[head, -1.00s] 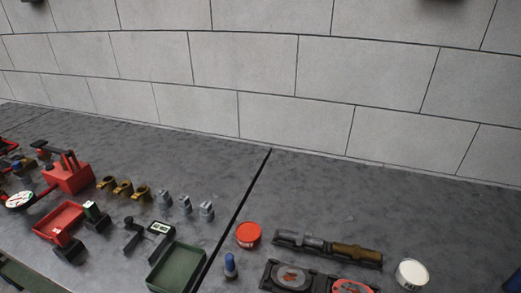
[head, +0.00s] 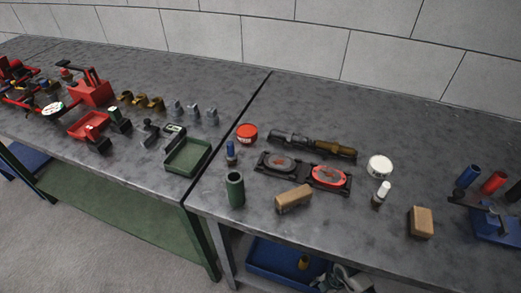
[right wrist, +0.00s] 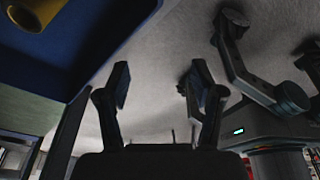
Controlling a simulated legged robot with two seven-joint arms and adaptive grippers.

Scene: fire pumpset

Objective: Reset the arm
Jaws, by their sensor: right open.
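My right gripper (right wrist: 160,90) shows in the right wrist view with its two dark fingers spread apart and nothing between them. A blue surface with a yellow object (right wrist: 38,14) is at the upper left of that view, and grey floor lies behind the fingers. Part of my own body shows at the right of that view. Neither gripper shows in the head view, and my left gripper is not seen.
In the head view, two grey tables meet at a seam. The left one holds a green tray (head: 188,170), a red tray (head: 88,126) and several brass and grey fittings. The right one holds a red-lidded tin (head: 247,132), a wooden block (head: 294,199) and a blue rack (head: 497,229). A blue bin (head: 275,262) is below.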

